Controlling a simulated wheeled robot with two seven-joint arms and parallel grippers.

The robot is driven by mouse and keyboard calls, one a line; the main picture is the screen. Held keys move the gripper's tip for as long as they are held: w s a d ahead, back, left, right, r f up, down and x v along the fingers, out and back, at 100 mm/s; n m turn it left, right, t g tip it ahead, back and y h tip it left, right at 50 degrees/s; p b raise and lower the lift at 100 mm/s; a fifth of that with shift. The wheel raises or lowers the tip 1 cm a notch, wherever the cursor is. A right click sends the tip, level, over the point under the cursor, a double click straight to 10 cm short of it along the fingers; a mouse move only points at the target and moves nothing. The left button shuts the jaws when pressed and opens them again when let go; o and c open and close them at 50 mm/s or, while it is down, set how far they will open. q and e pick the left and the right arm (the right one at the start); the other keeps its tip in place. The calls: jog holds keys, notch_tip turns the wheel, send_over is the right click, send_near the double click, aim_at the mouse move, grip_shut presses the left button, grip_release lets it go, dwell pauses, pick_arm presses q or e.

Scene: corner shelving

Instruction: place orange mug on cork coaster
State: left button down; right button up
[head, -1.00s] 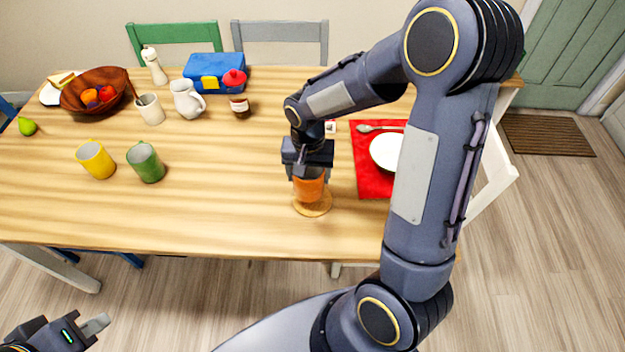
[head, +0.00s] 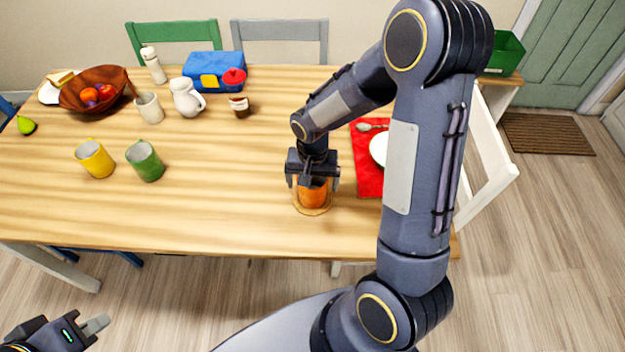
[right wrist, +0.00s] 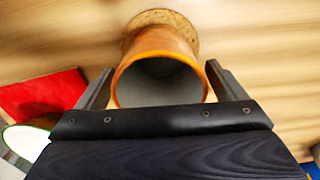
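The orange mug (head: 314,194) stands upright on the round cork coaster (head: 312,211) near the front edge of the table. My right gripper (head: 313,181) is above the mug with a finger on each side. In the right wrist view the orange mug (right wrist: 160,52) shows its grey inside, with the cork coaster (right wrist: 162,17) beyond it. Narrow gaps show between the mug and the fingers of my right gripper (right wrist: 160,80), so it looks open. My left gripper (head: 95,326) is at the lower left, away from the table; its opening is unclear.
A red mat (head: 368,180) with a white bowl (head: 379,149) and a spoon lies right of the mug. A yellow mug (head: 95,160) and a green mug (head: 146,163) stand to the left. The tabletop between the green mug and coaster is clear.

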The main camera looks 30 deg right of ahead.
jog(key=shift+r, duration=0.1)
notch_tip(320, 180, up, 12)
jog(key=s+a+r+n+t+y, duration=0.2)
jog(key=s+r, duration=0.1)
jog(key=s, duration=0.5)
jog(key=s+a+r+n+t+y, duration=0.1)
jog(key=s+a+r+n+t, duration=0.1)
jog(key=s, duration=0.7)
notch_tip(320, 180, up, 2)
jog(key=shift+s+a+n+t+y+p, duration=0.2)
jog(key=shift+n+t+y+p, duration=0.2)
jog(key=shift+n+t, duration=0.35)
